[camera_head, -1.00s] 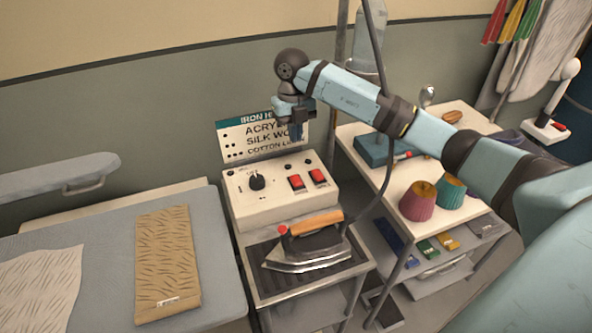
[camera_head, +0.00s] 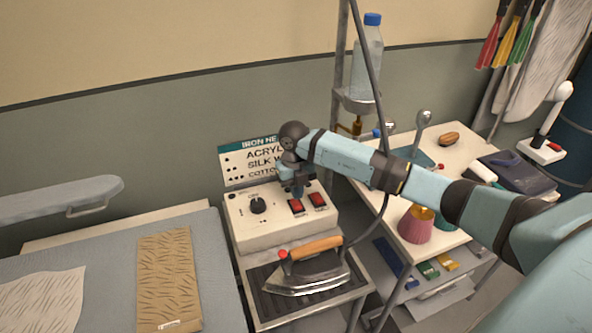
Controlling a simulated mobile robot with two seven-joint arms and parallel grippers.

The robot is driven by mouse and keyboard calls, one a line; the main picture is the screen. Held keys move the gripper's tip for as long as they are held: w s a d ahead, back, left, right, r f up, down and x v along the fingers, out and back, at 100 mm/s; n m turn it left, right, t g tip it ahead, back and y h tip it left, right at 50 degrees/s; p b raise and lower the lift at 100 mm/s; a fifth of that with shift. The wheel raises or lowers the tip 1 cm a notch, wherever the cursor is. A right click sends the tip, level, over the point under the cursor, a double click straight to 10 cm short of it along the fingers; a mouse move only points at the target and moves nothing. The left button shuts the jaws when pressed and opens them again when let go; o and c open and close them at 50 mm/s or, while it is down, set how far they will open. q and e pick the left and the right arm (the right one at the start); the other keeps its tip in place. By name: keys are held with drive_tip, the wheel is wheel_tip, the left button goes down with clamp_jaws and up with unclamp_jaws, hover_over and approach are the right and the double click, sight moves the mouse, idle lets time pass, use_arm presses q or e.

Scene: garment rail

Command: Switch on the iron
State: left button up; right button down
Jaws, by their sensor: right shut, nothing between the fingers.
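The iron (camera_head: 312,277), with a wooden handle and a red knob, rests on a dark ribbed plate on a small stand. Behind it is a white control box (camera_head: 250,232) with a black dial (camera_head: 258,205) and two red rocker switches, the left one (camera_head: 296,206) and the right one (camera_head: 317,199). My right gripper (camera_head: 297,194) is shut and empty, pointing down just above the left red switch; I cannot tell whether it touches it. My left gripper is not in view.
An ironing board (camera_head: 100,228) with a tan folded cloth (camera_head: 165,270) lies at left. A heat chart (camera_head: 238,165) stands behind the box. A table with thread cones (camera_head: 416,226) is at right, and a water bottle (camera_head: 367,60) hangs on a pole. A cable runs from the iron.

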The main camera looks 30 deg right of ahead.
sight(298, 207)
drive_tip(key=shift+s+f+p, duration=0.2)
drive_tip(key=shift+f+p, duration=0.15)
drive_tip(key=shift+f, duration=1.35)
